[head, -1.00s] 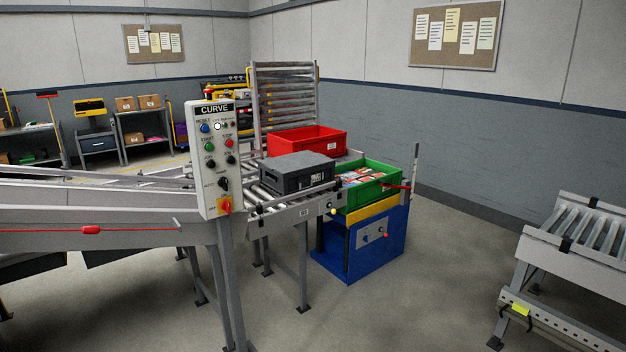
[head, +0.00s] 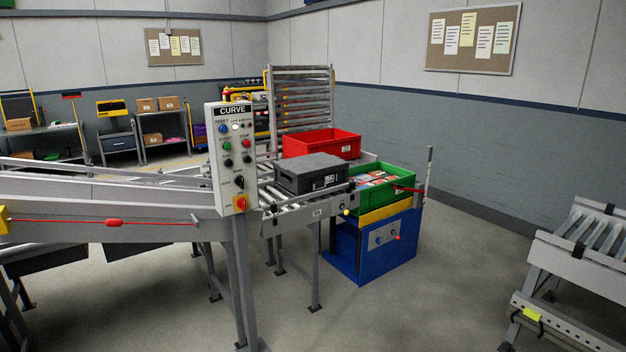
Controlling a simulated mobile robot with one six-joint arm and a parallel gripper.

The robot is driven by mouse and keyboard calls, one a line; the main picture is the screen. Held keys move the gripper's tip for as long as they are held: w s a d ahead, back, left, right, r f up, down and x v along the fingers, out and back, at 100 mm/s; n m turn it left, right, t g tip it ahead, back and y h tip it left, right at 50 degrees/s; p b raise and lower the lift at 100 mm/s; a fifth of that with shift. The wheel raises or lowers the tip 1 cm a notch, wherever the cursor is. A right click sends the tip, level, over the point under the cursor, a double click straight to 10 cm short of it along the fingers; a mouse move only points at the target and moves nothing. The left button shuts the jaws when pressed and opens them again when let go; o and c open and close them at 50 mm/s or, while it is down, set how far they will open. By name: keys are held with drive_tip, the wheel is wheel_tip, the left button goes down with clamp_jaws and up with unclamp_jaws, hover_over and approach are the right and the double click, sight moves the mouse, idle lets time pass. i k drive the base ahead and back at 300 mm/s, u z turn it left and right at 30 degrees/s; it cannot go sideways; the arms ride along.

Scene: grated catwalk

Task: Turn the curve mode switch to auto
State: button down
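The CURVE control panel (head: 231,160) is a light grey upright box on a post at the conveyor's side, left of centre in the head view. It carries several coloured buttons and lamps. A black rotary switch (head: 239,182) sits low on the panel, above a red knob on a yellow plate (head: 240,203). The black switch is likely the mode switch, but its label and exact position are too small to read. A white lamp (head: 235,127) near the top looks lit. My gripper is not in view.
A dark grey crate (head: 310,174) and a red crate (head: 321,142) stand on the rollers behind the panel. A green crate (head: 381,184) sits on a blue lift (head: 374,246). A red pull cord (head: 113,223) runs along the left conveyor. Floor at front centre is clear.

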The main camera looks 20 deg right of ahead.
sight(240, 180)
drive_tip(key=u, duration=0.05)
drive_tip(key=i, duration=0.95)
drive_tip(key=z, duration=0.1)
drive_tip(key=k, duration=0.7)
drive_tip(key=z, duration=0.45)
drive_tip(key=i, duration=1.45)
drive_tip(key=z, duration=0.15)
